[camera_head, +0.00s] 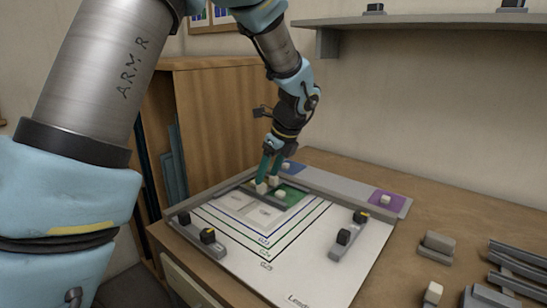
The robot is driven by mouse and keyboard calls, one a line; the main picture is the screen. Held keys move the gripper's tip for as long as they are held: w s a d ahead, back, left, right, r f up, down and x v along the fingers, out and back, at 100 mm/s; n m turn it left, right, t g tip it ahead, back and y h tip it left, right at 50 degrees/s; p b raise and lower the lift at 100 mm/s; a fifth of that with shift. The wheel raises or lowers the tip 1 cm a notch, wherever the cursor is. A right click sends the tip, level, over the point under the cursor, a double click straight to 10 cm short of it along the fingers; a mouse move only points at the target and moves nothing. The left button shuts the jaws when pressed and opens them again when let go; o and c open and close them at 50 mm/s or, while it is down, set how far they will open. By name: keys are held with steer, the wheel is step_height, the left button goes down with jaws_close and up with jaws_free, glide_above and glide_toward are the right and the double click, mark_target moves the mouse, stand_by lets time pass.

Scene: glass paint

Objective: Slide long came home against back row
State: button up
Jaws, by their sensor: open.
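My gripper (268,178) reaches down with teal fingers at the back of the white board (318,262). Its fingers are open, with the tips close beside a pale knob (262,188); I cannot tell whether they touch it. A long, thin grey came (262,199) appears to lie under the tips, along the front of the green glass piece (293,194). The green piece carries a pale knob (281,194) and is in the back row, near the rear rail (325,185). Any gap between came and row is too small to tell. The fingers hide part of the row.
Pale panes (237,201) lie left of the came. Two grey bars with black blocks (208,236) (344,237) stand on the board. Grey strips (517,262) and blocks (438,244) lie right.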

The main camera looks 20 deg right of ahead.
mark_target(263, 184)
steer(key=shift+p+x, duration=0.3)
steer(key=shift+x, duration=2.2)
steer(key=shift+c, duration=0.2)
jaws_close()
steer(key=shift+o, duration=0.2)
jaws_free()
